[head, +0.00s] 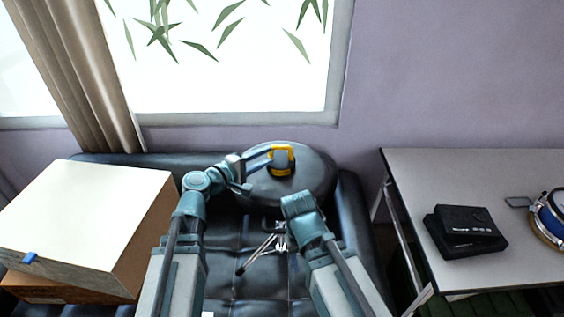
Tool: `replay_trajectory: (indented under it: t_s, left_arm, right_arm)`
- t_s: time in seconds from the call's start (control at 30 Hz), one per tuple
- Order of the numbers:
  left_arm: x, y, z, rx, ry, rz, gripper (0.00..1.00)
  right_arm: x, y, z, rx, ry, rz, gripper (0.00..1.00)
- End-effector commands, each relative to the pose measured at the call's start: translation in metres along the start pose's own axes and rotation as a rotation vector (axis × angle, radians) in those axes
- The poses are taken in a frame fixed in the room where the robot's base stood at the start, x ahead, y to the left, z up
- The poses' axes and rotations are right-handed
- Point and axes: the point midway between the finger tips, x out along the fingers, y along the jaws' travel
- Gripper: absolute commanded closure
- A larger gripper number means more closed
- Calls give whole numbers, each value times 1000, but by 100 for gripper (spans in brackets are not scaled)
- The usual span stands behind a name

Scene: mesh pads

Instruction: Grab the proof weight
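The likely proof weight (272,172), a small yellow, grey and black piece with a yellow frame on top, stands on a round dark cushion-like seat (307,186). My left gripper (270,154) reaches in from the left, its blue fingers level with the upper part of the weight. The fingertips overlap the yellow frame's left side; whether they close on it is unclear. My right gripper (279,232) hangs low in front of the round seat, apart from the weight. Its fingers are small and partly hidden by my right wrist.
A dark tufted sofa (225,250) lies beneath my arms. A silver tripod-like object (258,254) is near my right gripper. A large pale box (85,215) is at left. A grey table (425,180) at right holds a black device (465,230) and a blue drum (550,215).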

Motion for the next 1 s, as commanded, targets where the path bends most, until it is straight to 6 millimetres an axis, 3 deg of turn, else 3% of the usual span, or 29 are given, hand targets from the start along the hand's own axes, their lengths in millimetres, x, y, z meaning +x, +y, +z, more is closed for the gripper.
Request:
replay_trajectory:
  t_s: [0.03, 0.2, 0.67, 1.0]
  left_arm:
    - [14, -1, -2, 1, -4, -1, 65]
    - [41, -1, -2, 1, -2, 0, 65]
    - [59, 0, -1, 1, -1, -1, 65]
    - [104, 3, -2, 2, -3, -1, 65]
  right_arm:
    - [4, 0, 0, 0, 0, 0, 50]
    - [7, -1, 0, 0, 0, 0, 50]
    - [9, -1, -1, 0, 0, 0, 50]
    - [14, -1, -1, 0, 0, 0, 50]
